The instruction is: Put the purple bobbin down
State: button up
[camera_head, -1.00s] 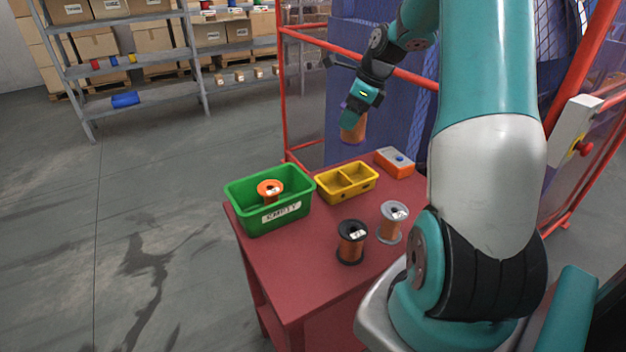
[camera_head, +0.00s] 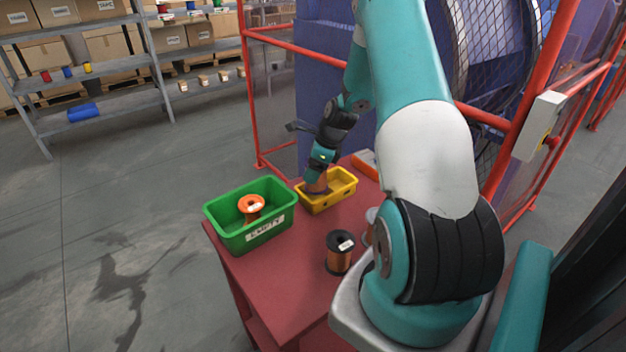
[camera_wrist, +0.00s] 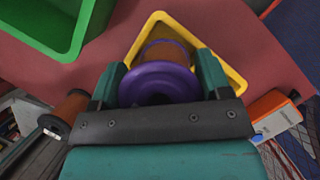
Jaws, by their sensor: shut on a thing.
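My gripper (camera_head: 319,172) is shut on the purple bobbin, which is wound with copper-coloured wire. In the wrist view the purple flange of the bobbin (camera_wrist: 158,82) sits between the two teal fingers (camera_wrist: 160,85). In the head view the bobbin (camera_head: 317,186) shows just under my gripper, at the yellow bin (camera_head: 345,198). The bobbin is over or within the left part of the yellow bin; I cannot tell whether it touches the bottom. The yellow bin stands on the red table (camera_head: 290,285).
A green bin (camera_head: 225,232) labelled EMPTY, holding an orange bobbin (camera_head: 251,206), stands left of the yellow bin. A black bobbin (camera_head: 340,254) stands in front. A grey bobbin (camera_head: 370,222) and an orange box (camera_head: 366,163) are partly hidden by my arm. Red fencing (camera_head: 250,90) stands behind.

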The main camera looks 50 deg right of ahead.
jog(key=shift+f+p, duration=0.35)
jog(key=shift+f, duration=2.05)
jog(key=shift+f, duration=0.1)
jog(key=o, duration=1.2)
